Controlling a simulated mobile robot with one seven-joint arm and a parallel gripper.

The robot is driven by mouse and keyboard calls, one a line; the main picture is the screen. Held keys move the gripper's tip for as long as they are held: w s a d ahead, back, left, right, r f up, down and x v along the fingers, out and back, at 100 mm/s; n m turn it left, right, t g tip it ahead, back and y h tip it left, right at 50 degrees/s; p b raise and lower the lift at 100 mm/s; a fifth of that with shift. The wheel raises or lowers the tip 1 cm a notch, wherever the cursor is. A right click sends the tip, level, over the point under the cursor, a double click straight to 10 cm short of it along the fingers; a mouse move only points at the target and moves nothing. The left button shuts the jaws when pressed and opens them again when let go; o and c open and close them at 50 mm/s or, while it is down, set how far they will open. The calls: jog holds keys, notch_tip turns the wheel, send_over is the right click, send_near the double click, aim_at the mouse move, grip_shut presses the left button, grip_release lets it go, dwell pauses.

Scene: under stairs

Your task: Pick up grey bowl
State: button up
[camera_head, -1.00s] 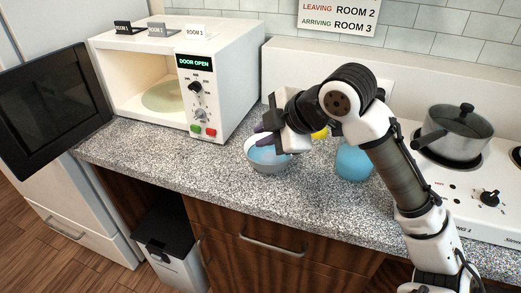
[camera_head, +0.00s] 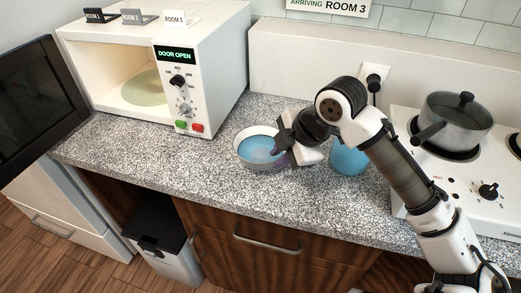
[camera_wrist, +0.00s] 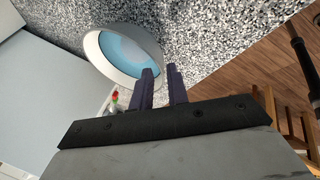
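The grey bowl (camera_head: 243,160), pale outside with a light-blue inside, stands upright on the speckled counter in front of the microwave. It also shows in the wrist view (camera_wrist: 97,58), at upper left. My gripper (camera_head: 277,151) is low at the bowl's right side in the head view and covers part of its rim. In the wrist view, the two dark purple fingers of my gripper (camera_wrist: 160,76) stand a narrow gap apart. The left finger overlaps the bowl's rim there.
A blue container (camera_head: 349,160) stands right of my gripper, partly behind my arm. A microwave (camera_head: 222,75) with its door (camera_head: 40,105) open is at the left. A lidded pot (camera_head: 455,122) sits on the stove (camera_head: 440,178). The counter's front edge is close to the bowl.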

aim_at(270, 162)
jog(key=x, duration=0.5)
jog(key=shift+w+a+f+p, duration=0.1)
jog(key=shift+a+f+p, duration=0.1)
jog(key=shift+p, duration=0.2)
jog(key=shift+c, duration=0.2)
grip_shut()
